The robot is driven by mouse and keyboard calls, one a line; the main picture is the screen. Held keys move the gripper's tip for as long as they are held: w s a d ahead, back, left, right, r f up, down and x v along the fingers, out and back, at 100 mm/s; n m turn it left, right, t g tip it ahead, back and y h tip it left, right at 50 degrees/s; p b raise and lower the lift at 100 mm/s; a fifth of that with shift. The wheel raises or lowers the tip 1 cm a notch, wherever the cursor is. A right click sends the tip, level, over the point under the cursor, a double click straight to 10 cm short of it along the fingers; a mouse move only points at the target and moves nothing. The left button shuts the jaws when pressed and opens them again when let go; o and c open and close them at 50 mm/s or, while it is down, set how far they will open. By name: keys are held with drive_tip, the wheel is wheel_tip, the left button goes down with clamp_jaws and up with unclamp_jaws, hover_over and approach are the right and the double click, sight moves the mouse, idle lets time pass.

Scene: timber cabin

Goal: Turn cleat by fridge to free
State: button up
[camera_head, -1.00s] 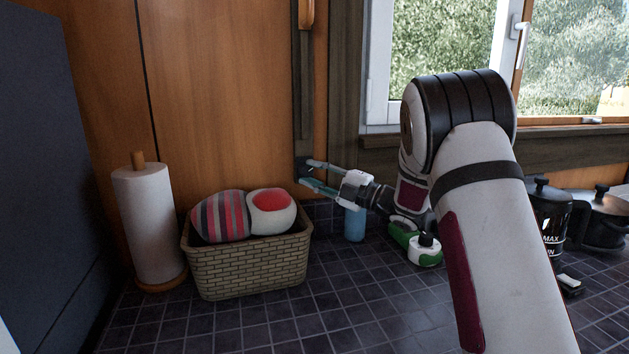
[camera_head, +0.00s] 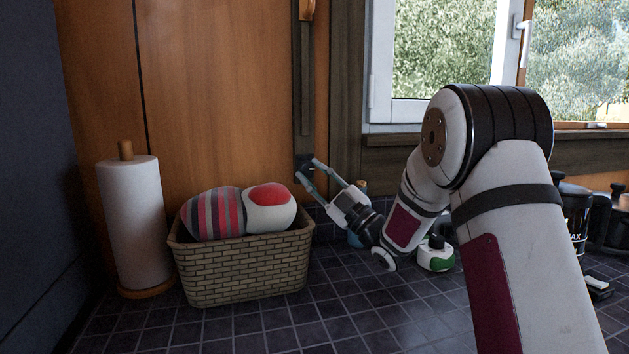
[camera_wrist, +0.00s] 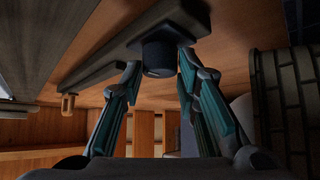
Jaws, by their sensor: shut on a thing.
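The cleat is a dark upright bar (camera_head: 304,90) on the wooden wall, with a dark block at its lower end. In the wrist view the bar (camera_wrist: 92,78) runs across the wood to a round dark knob (camera_wrist: 160,57). My gripper (camera_head: 308,168) reaches up and left to the lower end. In the wrist view its two teal-padded fingers are on either side of the knob, shut on it. The exact contact is partly hidden. The bar stands upright in the head view. A dark blue-grey panel (camera_head: 30,170), perhaps the fridge, stands at the far left.
A wicker basket (camera_head: 245,275) with cushions stands left of my gripper, close below it. A paper towel roll (camera_head: 133,220) stands further left. Tiled counter in front is clear.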

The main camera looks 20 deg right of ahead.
drive_tip(key=shift+f, duration=0.1)
drive_tip(key=o, duration=1.2)
drive_tip(key=shift+c, duration=0.2)
drive_tip(key=v, duration=0.7)
drive_tip(key=shift+s+f, duration=0.15)
drive_tip(key=shift+s, duration=0.05)
